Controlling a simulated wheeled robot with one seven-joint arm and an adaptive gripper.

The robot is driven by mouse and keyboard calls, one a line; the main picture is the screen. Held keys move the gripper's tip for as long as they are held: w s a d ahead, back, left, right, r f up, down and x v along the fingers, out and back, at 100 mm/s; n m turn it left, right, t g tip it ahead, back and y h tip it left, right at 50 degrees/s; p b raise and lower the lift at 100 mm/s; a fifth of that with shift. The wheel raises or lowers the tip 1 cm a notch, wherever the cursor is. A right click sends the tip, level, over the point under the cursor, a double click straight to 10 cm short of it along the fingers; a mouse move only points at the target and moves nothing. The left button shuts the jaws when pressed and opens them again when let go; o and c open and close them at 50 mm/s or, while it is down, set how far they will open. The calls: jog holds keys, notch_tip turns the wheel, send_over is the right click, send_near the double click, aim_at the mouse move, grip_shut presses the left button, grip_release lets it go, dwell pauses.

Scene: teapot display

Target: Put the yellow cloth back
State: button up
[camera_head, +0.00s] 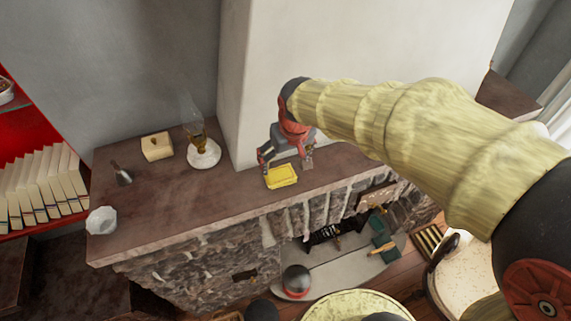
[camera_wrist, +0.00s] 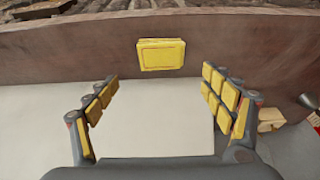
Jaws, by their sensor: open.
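The yellow cloth (camera_head: 282,176) is a small folded rectangle lying flat on the brown mantel shelf (camera_head: 190,190), near its front edge. It also shows in the wrist view (camera_wrist: 161,55), ahead of the fingers with a thin line around its edge. My gripper (camera_head: 285,160) is open over the shelf, beside the cloth on the wall side. In the wrist view my gripper (camera_wrist: 157,98) has its two yellow-padded fingers wide apart, with nothing between them. The cloth lies beyond the fingertips; I cannot tell the exact height gap.
A glass oil lamp (camera_head: 202,150), a cream block (camera_head: 157,146), a small dark object (camera_head: 121,173) and a white faceted object (camera_head: 101,221) stand left on the shelf. A pale wall (camera_head: 255,90) rises close behind my gripper. The stone fireplace (camera_head: 200,262) is below.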

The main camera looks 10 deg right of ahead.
jog(key=s+d+r+m+t, duration=0.1)
jog(key=s+d+r, duration=0.3)
jog(key=s, duration=0.6)
jog(key=s+d+r+m+t, duration=0.1)
jog(key=s+d+r, duration=0.4)
jog(key=s, duration=0.4)
jog(key=shift+s+d+r+h, duration=0.15)
jog(key=shift+s+d+h, duration=0.15)
jog(key=shift+s+d, duration=0.15)
notch_tip(320, 180, down, 19)
jog(key=b, duration=1.9)
jog(key=shift+w, duration=0.1)
